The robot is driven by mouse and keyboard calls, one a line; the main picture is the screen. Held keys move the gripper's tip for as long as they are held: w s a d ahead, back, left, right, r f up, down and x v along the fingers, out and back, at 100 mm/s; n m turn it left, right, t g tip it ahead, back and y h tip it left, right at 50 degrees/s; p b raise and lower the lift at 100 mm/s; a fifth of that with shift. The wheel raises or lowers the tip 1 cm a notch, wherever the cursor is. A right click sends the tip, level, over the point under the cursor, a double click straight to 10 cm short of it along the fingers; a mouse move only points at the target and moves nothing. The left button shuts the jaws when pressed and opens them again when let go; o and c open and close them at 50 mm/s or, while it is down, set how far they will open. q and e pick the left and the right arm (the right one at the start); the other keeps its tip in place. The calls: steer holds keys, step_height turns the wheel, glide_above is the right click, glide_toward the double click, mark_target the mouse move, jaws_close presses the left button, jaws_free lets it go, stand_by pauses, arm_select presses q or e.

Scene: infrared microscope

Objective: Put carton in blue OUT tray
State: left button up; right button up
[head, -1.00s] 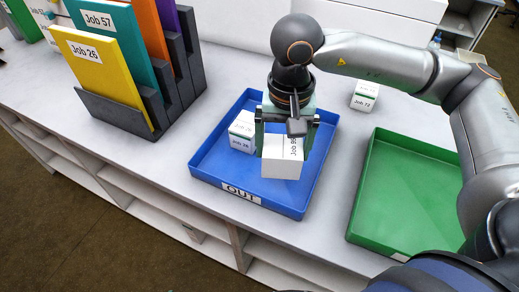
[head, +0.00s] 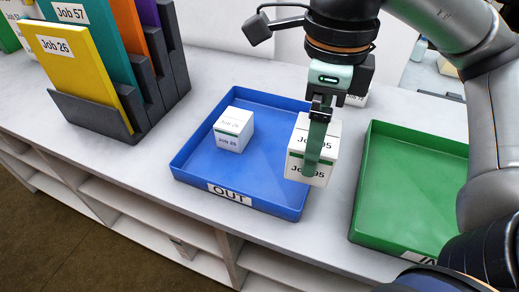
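The blue OUT tray (head: 258,110) lies on the counter in the middle of the head view. A white carton with a green stripe and a "Job 95"-like label (head: 300,140) is in my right gripper (head: 314,150), at the tray's right side. One green finger lies across the carton's near face; the other finger is hidden behind it. The carton looks raised, overlapping the tray's right rim in the picture; its exact height is hard to tell. Another small white carton (head: 233,128) stands inside the tray at the left. My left gripper is not in view.
A green IN tray (head: 405,180) lies to the right and looks empty. A file rack (head: 95,125) with coloured folders stands at the left. The tray's middle floor is bare.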

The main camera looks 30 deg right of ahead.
steer(key=shift+m, duration=0.3)
steer(key=shift+w+d+f, duration=0.1)
steer(key=shift+w+d, duration=0.05)
steer(key=shift+w, duration=0.05)
steer(key=w+d+f, duration=0.1)
steer(key=w+f, duration=0.3)
steer(key=w+d+f, duration=0.2)
steer(key=w+f, duration=0.2)
steer(key=w+d+f, duration=0.1)
steer(key=w+f, duration=0.2)
steer(key=w, duration=0.1)
steer(key=shift+w+d+f, duration=0.15)
steer(key=shift+w+f, duration=0.15)
steer(key=shift+f, duration=0.55)
steer(key=shift+f, duration=0.1)
